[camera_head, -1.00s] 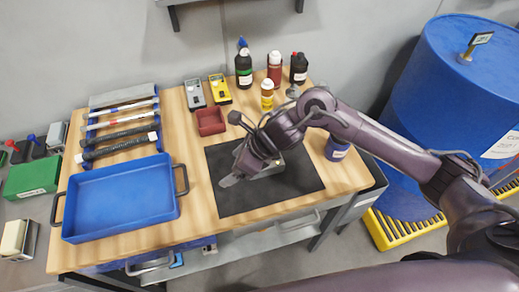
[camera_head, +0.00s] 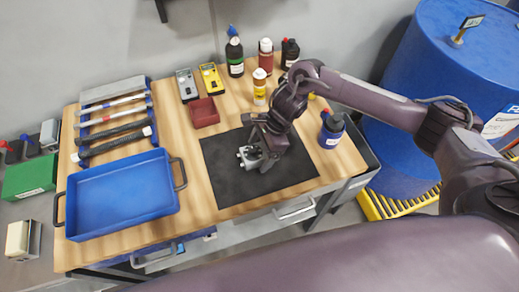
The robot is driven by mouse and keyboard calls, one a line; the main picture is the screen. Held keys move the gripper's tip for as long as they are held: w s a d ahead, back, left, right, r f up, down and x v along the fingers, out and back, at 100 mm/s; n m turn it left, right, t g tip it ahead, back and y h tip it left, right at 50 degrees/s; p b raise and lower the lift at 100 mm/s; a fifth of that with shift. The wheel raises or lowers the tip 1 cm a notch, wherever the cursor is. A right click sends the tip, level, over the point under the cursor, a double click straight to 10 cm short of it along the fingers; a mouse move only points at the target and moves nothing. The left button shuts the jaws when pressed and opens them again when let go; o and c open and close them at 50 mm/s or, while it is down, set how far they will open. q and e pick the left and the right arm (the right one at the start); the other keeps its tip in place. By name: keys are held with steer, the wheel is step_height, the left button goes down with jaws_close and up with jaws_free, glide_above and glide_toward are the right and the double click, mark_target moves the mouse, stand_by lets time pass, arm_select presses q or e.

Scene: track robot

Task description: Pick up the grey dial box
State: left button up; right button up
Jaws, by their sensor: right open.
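A small light-grey piece with round knob-like parts, which looks like the grey dial box (camera_head: 249,157), is on the black mat (camera_head: 225,185) in the head view. My right gripper (camera_head: 265,156) points down at it from above and covers its right side. The fingers are open. They are close to the box, but I cannot tell whether they touch it or stand around it. My left gripper is not in view.
A blue tray (camera_head: 120,197) fills the left front.

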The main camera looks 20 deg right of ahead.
steer(key=shift+a+f, duration=0.1)
steer(key=shift+f, duration=0.05)
steer(key=c, duration=1.2)
